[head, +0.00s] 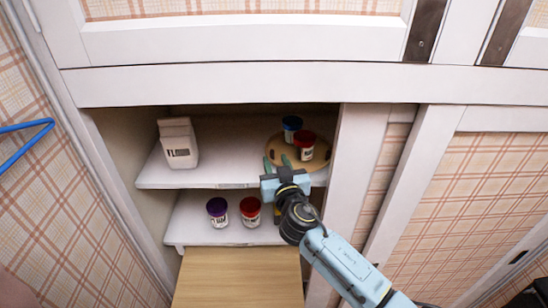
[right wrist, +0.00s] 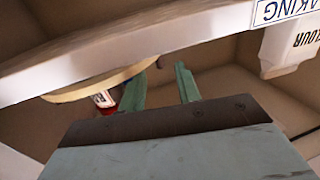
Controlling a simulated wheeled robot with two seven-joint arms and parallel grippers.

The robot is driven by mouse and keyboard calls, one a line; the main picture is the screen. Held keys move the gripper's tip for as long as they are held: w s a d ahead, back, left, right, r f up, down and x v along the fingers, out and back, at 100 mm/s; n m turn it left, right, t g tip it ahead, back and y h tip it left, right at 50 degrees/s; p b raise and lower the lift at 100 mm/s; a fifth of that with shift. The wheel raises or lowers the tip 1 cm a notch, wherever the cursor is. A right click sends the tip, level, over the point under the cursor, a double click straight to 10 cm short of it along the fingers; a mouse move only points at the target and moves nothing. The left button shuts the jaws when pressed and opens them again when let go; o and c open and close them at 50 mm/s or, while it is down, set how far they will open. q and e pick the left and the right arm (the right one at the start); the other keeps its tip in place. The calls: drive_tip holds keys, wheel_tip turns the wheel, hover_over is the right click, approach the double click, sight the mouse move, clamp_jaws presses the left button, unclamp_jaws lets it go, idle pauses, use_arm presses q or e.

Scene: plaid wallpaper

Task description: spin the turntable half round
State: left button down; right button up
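The turntable (head: 274,147) is a round wooden disc at the right end of the upper shelf. A blue-lidded jar (head: 291,125) stands at its back and a red-lidded jar (head: 304,141) in front of it. My right gripper (head: 277,161) is at the front left edge of the turntable, its green fingers apart with nothing seen between them. In the right wrist view the fingers (right wrist: 161,88) show a clear gap, and the turntable's pale rim (right wrist: 85,88) lies to their left. I cannot tell whether a finger touches the rim. My left gripper is not in view.
A flour carton (head: 178,143) stands at the left of the upper shelf (head: 223,165). A purple-lidded jar (head: 217,210) and another red-lidded jar (head: 250,209) stand on the lower shelf (head: 195,230). The cupboard's right post (head: 355,160) is close beside the turntable.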

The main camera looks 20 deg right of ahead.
drive_tip(key=shift+w+d, duration=0.1)
drive_tip(key=shift+w, duration=1.3)
clamp_jaws()
